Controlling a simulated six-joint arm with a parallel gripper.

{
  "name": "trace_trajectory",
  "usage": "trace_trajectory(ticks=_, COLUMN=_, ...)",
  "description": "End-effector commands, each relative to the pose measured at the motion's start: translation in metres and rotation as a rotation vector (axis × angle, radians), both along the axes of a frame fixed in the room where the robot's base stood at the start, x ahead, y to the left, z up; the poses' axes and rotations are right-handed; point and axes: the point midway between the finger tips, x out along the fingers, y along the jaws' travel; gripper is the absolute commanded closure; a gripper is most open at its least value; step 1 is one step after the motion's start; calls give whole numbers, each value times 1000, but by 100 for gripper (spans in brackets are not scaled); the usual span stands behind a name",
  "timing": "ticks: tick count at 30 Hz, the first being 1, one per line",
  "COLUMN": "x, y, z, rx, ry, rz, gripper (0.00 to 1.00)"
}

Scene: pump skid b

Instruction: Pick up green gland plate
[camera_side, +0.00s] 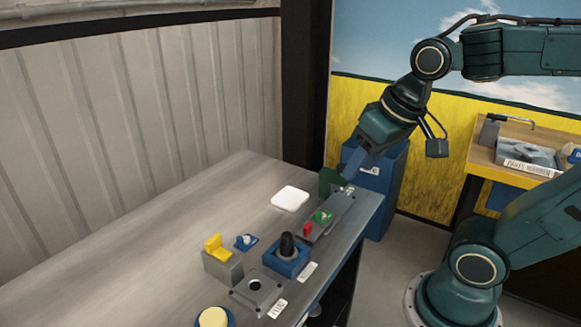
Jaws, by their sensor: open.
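A dark green upright plate (328,181), which looks like the green gland plate, stands near the far right corner of the grey table. My gripper (346,182) is low over that corner, right beside the plate's right side. Its jaws are open, but the fingers are small and partly merge with the plate, so I cannot tell whether they touch it. A smaller, brighter green piece (322,216) sits on a grey strip nearer the camera, next to a red piece (307,229).
A white square pad (290,198) lies left of the plate. Nearer are a blue block with a black knob (287,247), a yellow part on a grey block (217,248), a small blue part (245,242) and a yellow round button (213,317). The table's left side is clear.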

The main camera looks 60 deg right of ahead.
Motion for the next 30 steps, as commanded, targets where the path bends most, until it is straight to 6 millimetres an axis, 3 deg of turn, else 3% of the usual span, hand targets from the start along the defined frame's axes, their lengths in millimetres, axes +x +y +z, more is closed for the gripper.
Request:
trace_trajectory(ticks=14, x=78, y=-48, z=-25, rx=138, ry=140, rz=-474, gripper=57)
trace_trajectory(ticks=23, x=119, y=-88, z=-60, rx=209, ry=217, rz=-777, gripper=57)
trace_trajectory(ticks=30, x=145, y=-123, z=-99, rx=256, ry=276, rz=-1024, gripper=57)
